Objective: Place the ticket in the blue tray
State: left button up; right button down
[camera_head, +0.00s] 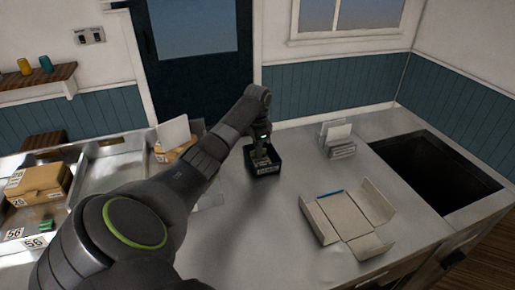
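A small dark blue tray (264,171) with a pale label on its front stands on the metal counter, near the middle of the view. My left arm reaches in from the lower left, and my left gripper (261,153) points down into or just over the tray. Its fingers are small and dark, so I cannot tell whether they are open or shut. A pale patch shows at the fingertips inside the tray's outline; I cannot tell whether it is the ticket. My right gripper is not in view.
An open cardboard box (347,222) lies on the counter at right, near a rack with white cards (337,139). A dark rectangular opening (435,170) lies farther right. Cardboard boxes (38,186) sit in metal bins at left. Counter between tray and open box is clear.

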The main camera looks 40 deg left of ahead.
pick_arm(q)
jog(key=shift+o, duration=0.7)
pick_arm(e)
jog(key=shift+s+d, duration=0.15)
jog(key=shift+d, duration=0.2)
pick_arm(q)
jog(key=shift+r, duration=0.1)
